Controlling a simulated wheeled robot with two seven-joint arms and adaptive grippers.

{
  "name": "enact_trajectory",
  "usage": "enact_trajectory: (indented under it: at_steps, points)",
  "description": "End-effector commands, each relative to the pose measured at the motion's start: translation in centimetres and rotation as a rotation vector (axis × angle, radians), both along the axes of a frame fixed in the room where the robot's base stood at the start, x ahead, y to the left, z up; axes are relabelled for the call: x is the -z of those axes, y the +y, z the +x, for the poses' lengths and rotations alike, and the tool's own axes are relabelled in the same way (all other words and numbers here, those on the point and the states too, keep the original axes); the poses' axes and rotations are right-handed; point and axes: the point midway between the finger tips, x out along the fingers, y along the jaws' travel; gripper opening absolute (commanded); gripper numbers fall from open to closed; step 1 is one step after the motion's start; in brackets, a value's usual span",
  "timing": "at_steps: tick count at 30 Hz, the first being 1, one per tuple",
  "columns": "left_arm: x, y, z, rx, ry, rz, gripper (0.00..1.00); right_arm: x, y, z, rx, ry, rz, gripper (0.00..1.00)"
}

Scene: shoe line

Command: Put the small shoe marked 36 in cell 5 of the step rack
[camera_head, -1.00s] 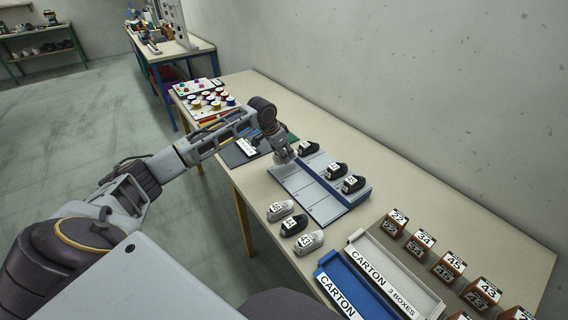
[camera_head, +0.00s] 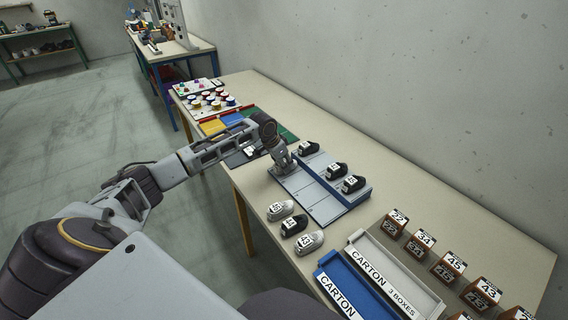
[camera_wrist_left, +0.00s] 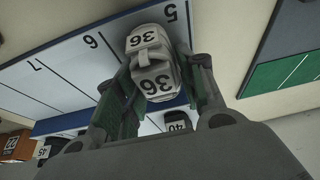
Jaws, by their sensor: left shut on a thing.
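The small pale grey shoe marked 36 (camera_wrist_left: 150,62) is between the fingers of my left gripper (camera_wrist_left: 158,80) in the wrist view. The gripper is shut on it. The shoe is over the front row of the step rack (camera_wrist_left: 60,70), beside the printed 5 and 6, and covers part of cell 5. I cannot tell whether it touches the panel. In the head view my left gripper (camera_head: 285,170) is low over the far end of the rack (camera_head: 326,208), and hides the shoe. My right gripper is not in view.
Several dark shoes (camera_head: 337,169) stand on the rack's back step. Three loose shoes (camera_head: 294,225) lie at the table's front edge. Carton trays (camera_head: 395,272) and brown boxes (camera_head: 445,272) are nearer. The rack's other visible front cells are bare.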

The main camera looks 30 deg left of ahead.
Motion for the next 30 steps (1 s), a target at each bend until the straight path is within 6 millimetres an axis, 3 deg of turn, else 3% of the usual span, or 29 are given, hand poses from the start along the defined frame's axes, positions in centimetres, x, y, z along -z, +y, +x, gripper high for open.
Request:
enact_trajectory:
  at_steps: [3,4,8,22,30]
  points:
    - [0.2,0.0,0.0,0.0,0.0,0.0,0.15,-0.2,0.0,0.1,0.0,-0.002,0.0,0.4]
    - [0.2,0.0,0.0,0.0,0.0,0.0,0.43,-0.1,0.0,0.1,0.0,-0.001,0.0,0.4]
    - [0.2,0.0,0.0,0.0,0.0,0.0,0.6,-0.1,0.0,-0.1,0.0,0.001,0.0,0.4]
    - [-0.1,0.0,0.0,0.0,-0.001,0.0,0.61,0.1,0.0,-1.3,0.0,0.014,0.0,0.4]
    - [-2.3,0.4,-0.8,0.0,-0.001,0.0,0.61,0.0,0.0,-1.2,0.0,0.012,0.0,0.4]
